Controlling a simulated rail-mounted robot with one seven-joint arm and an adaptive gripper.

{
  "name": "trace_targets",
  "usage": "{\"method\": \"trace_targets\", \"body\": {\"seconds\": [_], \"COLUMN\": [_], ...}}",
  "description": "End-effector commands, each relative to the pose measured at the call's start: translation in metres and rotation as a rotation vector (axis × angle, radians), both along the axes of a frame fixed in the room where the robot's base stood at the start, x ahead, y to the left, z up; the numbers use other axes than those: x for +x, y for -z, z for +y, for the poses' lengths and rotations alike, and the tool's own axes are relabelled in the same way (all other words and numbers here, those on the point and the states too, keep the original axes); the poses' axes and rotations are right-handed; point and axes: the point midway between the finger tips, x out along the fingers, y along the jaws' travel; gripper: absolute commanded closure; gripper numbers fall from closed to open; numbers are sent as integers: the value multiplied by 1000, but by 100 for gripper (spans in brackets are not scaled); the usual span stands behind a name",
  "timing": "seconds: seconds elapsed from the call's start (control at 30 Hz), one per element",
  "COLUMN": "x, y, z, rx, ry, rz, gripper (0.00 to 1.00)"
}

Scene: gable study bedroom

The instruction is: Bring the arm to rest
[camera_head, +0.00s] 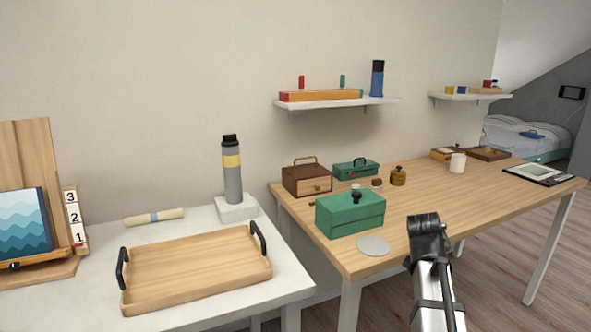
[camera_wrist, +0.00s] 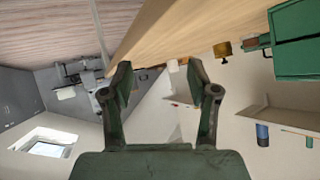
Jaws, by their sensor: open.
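My gripper (camera_wrist: 160,78) is open and empty in the wrist view, its two dark green fingers spread apart with nothing between them. In the head view my arm rises from the bottom right, and its dark end (camera_head: 428,226) is in front of the wooden desk (camera_head: 470,188). The fingers cannot be made out there. The green box with a black knob (camera_head: 350,212) is on the desk to the left of the arm, apart from it. It also shows at the right of the wrist view (camera_wrist: 296,42).
A grey disc (camera_head: 373,246) lies near the desk's front edge. A wooden box (camera_head: 307,178), a small green case (camera_head: 356,169) and a white mug (camera_head: 458,163) stand farther back. A wooden tray (camera_head: 195,272) is on the white table at left. Shelves (camera_head: 335,104) hang above.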

Motion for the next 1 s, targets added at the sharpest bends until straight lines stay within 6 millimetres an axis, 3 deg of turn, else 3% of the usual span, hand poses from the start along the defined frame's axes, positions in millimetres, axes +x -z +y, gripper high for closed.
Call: {"method": "trace_targets", "body": {"seconds": [0.03,0.17,0.33,0.47,0.67,0.87,1.0], "x": [-5,-20,-35,-46,-75,-120,-161], "y": [19,64,129,178,257,328,371], "z": [-26,-66,-70,-51,-3,46,80], "rx": [41,136,207,229,247,264,276], "ry": [50,138,155,120,20,-91,-172], "rz": [13,59,166,269,457,647,779], "gripper": [40,40,40,40,40,40,40]}}
